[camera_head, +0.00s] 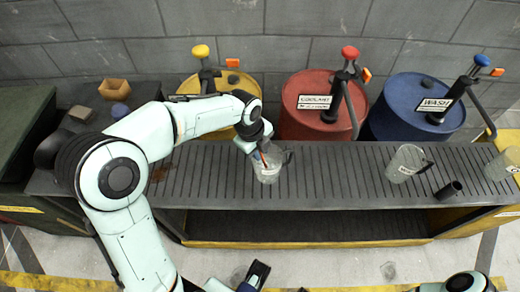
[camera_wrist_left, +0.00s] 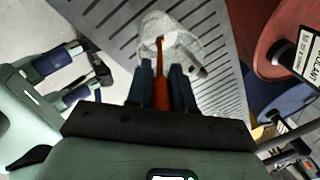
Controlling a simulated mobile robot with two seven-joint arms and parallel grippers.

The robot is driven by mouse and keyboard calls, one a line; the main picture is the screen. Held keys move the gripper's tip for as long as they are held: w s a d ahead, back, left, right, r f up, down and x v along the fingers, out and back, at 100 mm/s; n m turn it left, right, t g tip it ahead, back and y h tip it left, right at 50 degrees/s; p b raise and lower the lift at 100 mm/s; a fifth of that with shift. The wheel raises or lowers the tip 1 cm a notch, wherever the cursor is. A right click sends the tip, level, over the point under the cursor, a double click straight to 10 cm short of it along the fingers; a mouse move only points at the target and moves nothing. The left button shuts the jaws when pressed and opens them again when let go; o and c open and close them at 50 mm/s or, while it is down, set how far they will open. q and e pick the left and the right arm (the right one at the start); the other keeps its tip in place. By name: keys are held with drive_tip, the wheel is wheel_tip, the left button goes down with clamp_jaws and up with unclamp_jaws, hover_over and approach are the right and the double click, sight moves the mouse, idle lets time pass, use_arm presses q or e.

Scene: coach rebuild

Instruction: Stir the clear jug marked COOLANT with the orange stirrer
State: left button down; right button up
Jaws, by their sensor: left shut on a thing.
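A clear jug (camera_head: 268,172) stands on the slatted bench, left of its middle; I cannot read a mark on it. It also shows in the left wrist view (camera_wrist_left: 188,46). My left gripper (camera_head: 258,142) is above its mouth, shut on the orange stirrer (camera_wrist_left: 161,85). The stirrer points down, its far end within the jug's outline; how deep it reaches is unclear. My right gripper (camera_wrist_left: 92,68) is open and empty, low over the floor in front of the bench, partly shown at the head view's lower edge.
A second clear jug (camera_head: 404,165) and a dark cup (camera_head: 450,191) stand further right on the bench, with another container (camera_head: 503,165) at the right end. Yellow, red (camera_head: 318,120) and blue (camera_head: 412,110) pump drums stand behind. The red one is labelled COOLANT, the blue WASH.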

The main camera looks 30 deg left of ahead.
use_arm(q)
drive_tip(key=shift+s+a+r+p, duration=0.1)
drive_tip(key=shift+r+p, duration=0.4)
drive_tip(key=shift+r, duration=0.35)
drive_tip(key=shift+s+a+r+p, duration=0.1)
drive_tip(key=shift+s+r+p, duration=0.05)
drive_tip(key=shift+r+p, duration=0.45)
drive_tip(key=shift+s+a+r+p, duration=0.1)
drive_tip(key=shift+r+p, duration=0.25)
drive_tip(key=shift+r, duration=0.4)
wheel_tip(320, 180, up, 7)
drive_tip(key=s+p, duration=0.1)
drive_tip(key=p, duration=0.3)
drive_tip(key=shift+a, duration=0.25)
use_arm(e)
wheel_tip(320, 180, up, 8)
drive_tip(key=w, duration=0.2)
drive_tip(key=shift+w, duration=0.2)
use_arm(q)
drive_tip(key=shift+s, duration=0.15)
wheel_tip(320, 180, up, 5)
drive_tip(key=p, duration=0.3)
use_arm(e)
drive_tip(key=w+r, duration=0.2)
drive_tip(key=r, duration=0.1)
drive_tip(key=shift+w+r, duration=0.25)
drive_tip(key=shift+r, duration=0.05)
drive_tip(key=shift+s+t, duration=0.1)
drive_tip(key=shift+t, duration=0.2)
